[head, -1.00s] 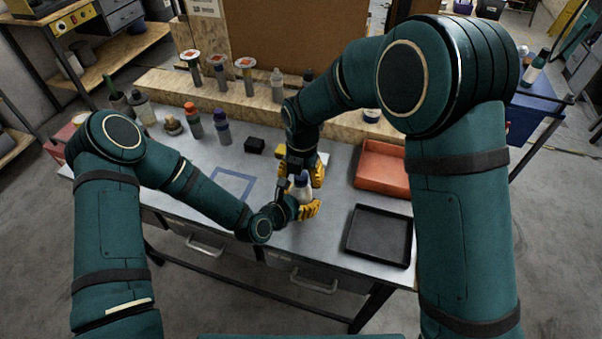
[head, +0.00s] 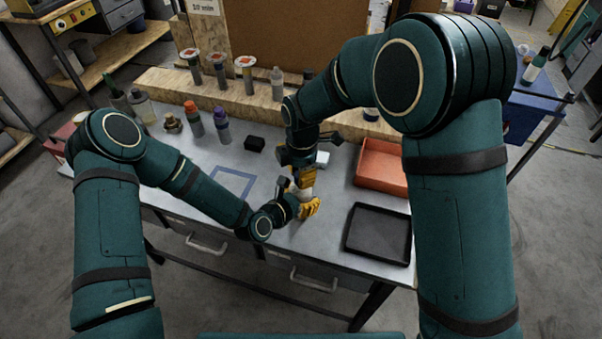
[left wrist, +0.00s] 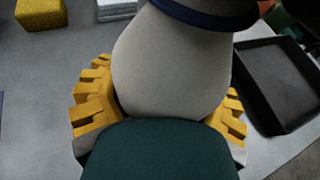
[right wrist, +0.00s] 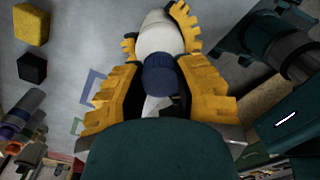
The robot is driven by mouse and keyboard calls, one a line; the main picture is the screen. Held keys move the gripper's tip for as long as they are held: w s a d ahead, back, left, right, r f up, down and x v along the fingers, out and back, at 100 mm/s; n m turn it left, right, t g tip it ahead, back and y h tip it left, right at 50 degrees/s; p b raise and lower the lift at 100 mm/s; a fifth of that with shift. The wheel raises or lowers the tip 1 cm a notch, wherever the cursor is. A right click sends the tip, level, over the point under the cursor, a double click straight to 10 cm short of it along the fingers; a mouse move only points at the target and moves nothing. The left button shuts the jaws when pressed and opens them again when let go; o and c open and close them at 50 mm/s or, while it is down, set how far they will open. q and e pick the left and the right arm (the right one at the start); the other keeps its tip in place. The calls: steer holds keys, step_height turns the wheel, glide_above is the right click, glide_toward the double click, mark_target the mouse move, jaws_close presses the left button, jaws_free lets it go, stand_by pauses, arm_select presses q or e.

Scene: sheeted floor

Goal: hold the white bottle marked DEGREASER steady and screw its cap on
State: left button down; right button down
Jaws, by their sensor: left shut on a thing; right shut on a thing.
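The white bottle (left wrist: 172,65) stands upright between the yellow fingers of my left gripper (left wrist: 160,112), which is shut on its body. It shows small in the head view (head: 305,193); no marking is legible. The dark blue cap (right wrist: 160,76) is at the bottle's top, in line with it. My right gripper (right wrist: 158,100) is above, with its yellow fingers on either side of the cap and shut on it. In the head view the right gripper (head: 302,176) sits just over the left gripper (head: 307,208). How far the cap is threaded cannot be seen.
A black tray (head: 380,234) and an orange-red bin (head: 382,166) lie to the right. A black block (head: 255,144) and a blue outlined square (head: 232,183) are to the left. Several bottles line the back. A yellow block (right wrist: 32,24) shows in the right wrist view.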

steer(key=m, duration=0.4)
steer(key=c, duration=0.8)
jaws_free()
steer(key=shift+o, duration=0.2)
steer(key=shift+r, duration=2.25)
steer(key=shift+o, duration=0.3)
